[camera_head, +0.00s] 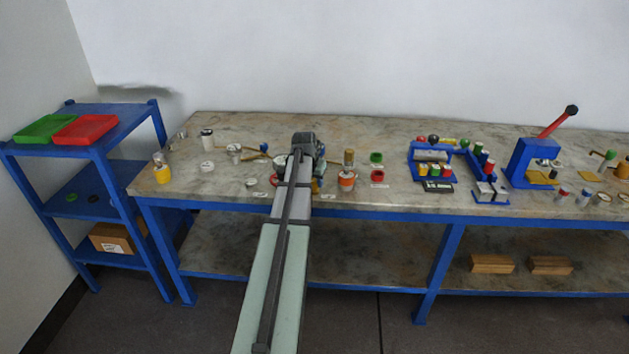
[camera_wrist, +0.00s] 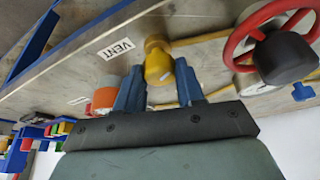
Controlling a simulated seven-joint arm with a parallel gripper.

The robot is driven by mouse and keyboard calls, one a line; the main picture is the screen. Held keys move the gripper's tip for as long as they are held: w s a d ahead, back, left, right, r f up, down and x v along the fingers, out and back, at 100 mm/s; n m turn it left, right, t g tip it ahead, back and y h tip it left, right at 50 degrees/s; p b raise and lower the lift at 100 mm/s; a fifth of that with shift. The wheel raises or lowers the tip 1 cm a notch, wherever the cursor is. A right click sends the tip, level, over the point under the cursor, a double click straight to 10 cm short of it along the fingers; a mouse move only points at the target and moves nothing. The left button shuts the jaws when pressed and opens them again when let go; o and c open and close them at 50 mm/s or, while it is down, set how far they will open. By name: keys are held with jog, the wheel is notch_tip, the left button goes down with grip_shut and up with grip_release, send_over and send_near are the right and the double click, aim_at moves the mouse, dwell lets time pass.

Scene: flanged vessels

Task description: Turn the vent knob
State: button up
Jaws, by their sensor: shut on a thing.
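The vent knob (camera_wrist: 158,66) is a yellow, rounded piece at the upper middle of the wrist view. A white label reading VENT (camera_wrist: 117,49) lies on the bench top beside it. My gripper (camera_wrist: 158,77) has its two blue fingers on either side of the knob and is shut on it. How far the knob is turned I cannot tell. In the head view my arm covers the knob and most of my gripper.
A red handwheel with a dark hub (camera_wrist: 284,52) stands close on the right in the wrist view. An orange-banded vessel (camera_wrist: 104,96) is close on the left. In the head view, the long bench (camera_head: 400,205) carries several fixtures. A blue shelf (camera_head: 80,205) stands left.

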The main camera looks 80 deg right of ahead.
jog(key=m+g, duration=0.1)
jog(key=m, duration=0.1)
jog(key=m+g+y, duration=0.1)
jog(key=m, duration=0.2)
jog(key=shift+w+d+m, duration=0.1)
jog(key=shift+m, duration=0.2)
dwell(0.4)
jog(key=o, duration=1)
jog(key=shift+r, duration=0.15)
jog(key=v, duration=1.3)
jog(key=shift+w+r, duration=0.15)
jog(key=shift+r, duration=0.15)
